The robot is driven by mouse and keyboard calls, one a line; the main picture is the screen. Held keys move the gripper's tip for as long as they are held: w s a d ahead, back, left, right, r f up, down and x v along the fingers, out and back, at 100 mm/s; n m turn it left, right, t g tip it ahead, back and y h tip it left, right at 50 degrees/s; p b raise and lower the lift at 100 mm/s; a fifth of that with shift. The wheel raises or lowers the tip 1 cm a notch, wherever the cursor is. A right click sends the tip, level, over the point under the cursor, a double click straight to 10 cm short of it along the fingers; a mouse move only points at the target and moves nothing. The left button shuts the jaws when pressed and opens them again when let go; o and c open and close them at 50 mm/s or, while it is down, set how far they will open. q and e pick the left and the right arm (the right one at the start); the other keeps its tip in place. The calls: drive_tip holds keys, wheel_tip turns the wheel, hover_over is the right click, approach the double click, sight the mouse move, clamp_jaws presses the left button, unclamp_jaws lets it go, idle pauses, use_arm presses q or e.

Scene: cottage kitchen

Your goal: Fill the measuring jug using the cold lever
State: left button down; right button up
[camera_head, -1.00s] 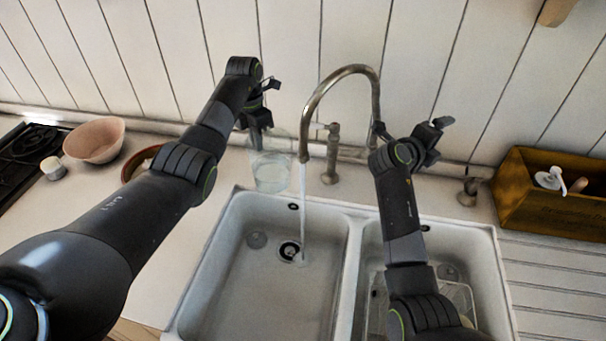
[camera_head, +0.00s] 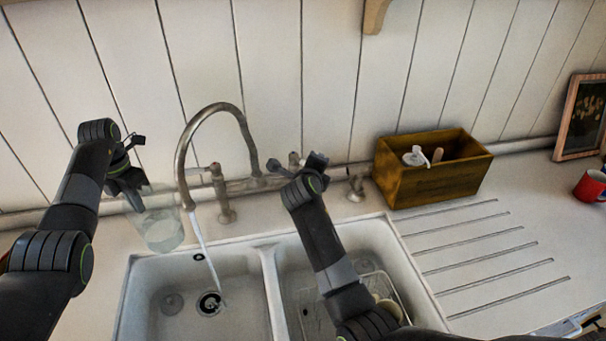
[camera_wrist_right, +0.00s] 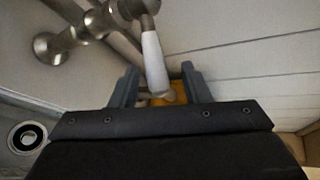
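The clear measuring jug (camera_head: 162,231) stands on the counter behind the left basin, left of the tap (camera_head: 183,165). My left gripper (camera_head: 136,178) is at the jug's upper left side; whether its fingers hold it cannot be made out. Water (camera_head: 204,250) runs from the spout into the left basin, to the right of the jug. My right gripper (camera_head: 299,172) is at the tap's right-hand lever. In the right wrist view, the white lever handle (camera_wrist_right: 154,62) lies between the open fingers of my right gripper (camera_wrist_right: 158,88), with gaps on both sides.
The double sink (camera_head: 268,290) has a drain (camera_head: 210,303) in the left basin and a wire rack (camera_head: 372,283) in the right. A wooden box (camera_head: 432,175), a red mug (camera_head: 590,186) and a picture frame (camera_head: 581,115) stand right. The grooved drainboard (camera_head: 480,255) is clear.

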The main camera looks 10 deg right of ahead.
drive_tip(key=s+d+m+t+y, duration=0.3)
drive_tip(key=s+t+y, duration=0.2)
drive_tip(key=s+y, duration=0.75)
drive_tip(key=x, duration=1.1)
drive_tip(key=shift+w+f, duration=0.2)
drive_tip(key=shift+f, duration=0.25)
drive_tip(key=shift+d+h, duration=0.1)
drive_tip(key=shift+h, duration=0.15)
clamp_jaws()
